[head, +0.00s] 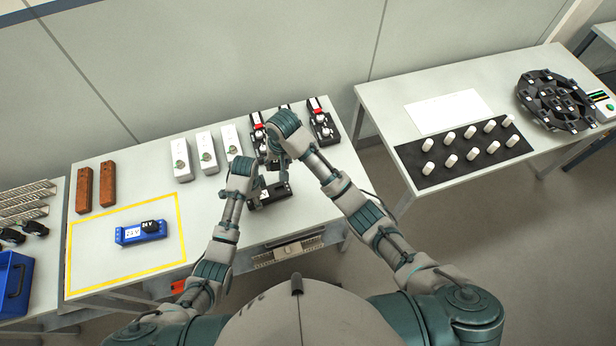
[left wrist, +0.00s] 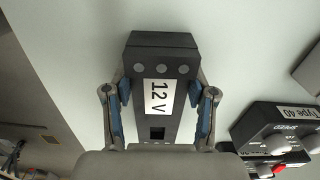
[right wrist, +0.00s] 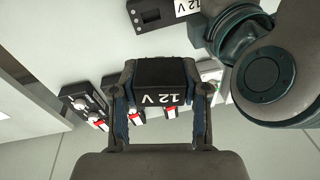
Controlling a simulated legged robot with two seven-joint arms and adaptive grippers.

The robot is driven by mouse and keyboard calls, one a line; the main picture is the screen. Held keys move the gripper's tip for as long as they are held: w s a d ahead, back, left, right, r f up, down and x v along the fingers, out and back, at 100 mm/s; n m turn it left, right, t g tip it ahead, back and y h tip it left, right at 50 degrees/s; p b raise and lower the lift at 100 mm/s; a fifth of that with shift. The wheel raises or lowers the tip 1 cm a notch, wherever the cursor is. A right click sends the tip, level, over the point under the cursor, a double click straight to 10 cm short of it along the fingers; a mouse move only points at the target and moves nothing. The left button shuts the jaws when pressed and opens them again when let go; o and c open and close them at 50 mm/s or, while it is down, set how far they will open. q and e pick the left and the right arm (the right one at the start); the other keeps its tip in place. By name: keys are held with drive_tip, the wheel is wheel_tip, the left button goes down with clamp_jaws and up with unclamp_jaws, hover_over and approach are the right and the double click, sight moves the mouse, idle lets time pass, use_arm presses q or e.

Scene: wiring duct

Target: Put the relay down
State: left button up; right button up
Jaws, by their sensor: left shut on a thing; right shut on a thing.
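My right gripper (right wrist: 160,100) is shut on a small black relay (right wrist: 160,75) labelled 12 V, seen in the right wrist view. My left gripper (left wrist: 160,92) is shut on a longer black base (left wrist: 150,49) with a 12 V label, round studs and a dark slot. In the head view this base (head: 269,197) is over the table's front edge area, with the right hand above and behind it. The relay is hidden there by the right hand. In the right wrist view the base (right wrist: 150,17) is apart from the relay.
A yellow outline (head: 180,212) on the table (head: 145,175) holds a blue base (head: 128,236) with a black 24 V relay (head: 153,226). Brown blocks (head: 84,190), white boxes (head: 206,152) and black dial devices (head: 324,124) line the back. A second table (head: 388,106) stands right.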

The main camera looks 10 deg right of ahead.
use_arm(q)
drive_tip(key=shift+d, duration=0.1)
use_arm(e)
drive_tip(key=s+d+f+n+h, duration=0.1)
drive_tip(key=d+f, duration=0.2)
drive_tip(key=d, duration=0.5)
drive_tip(key=s+d+f, duration=0.1)
drive_tip(key=d+f, duration=0.3)
drive_tip(key=d, duration=0.5)
drive_tip(key=shift+n+h, duration=0.3)
drive_tip(key=f, duration=0.5)
drive_tip(key=shift+s+d+f, duration=0.2)
drive_tip(key=shift+f, duration=0.05)
wheel_tip(320, 180, down, 4)
drive_tip(key=shift+a+f, duration=0.1)
drive_tip(key=shift+a, duration=0.05)
drive_tip(key=shift+f, duration=0.15)
drive_tip(key=o, duration=1)
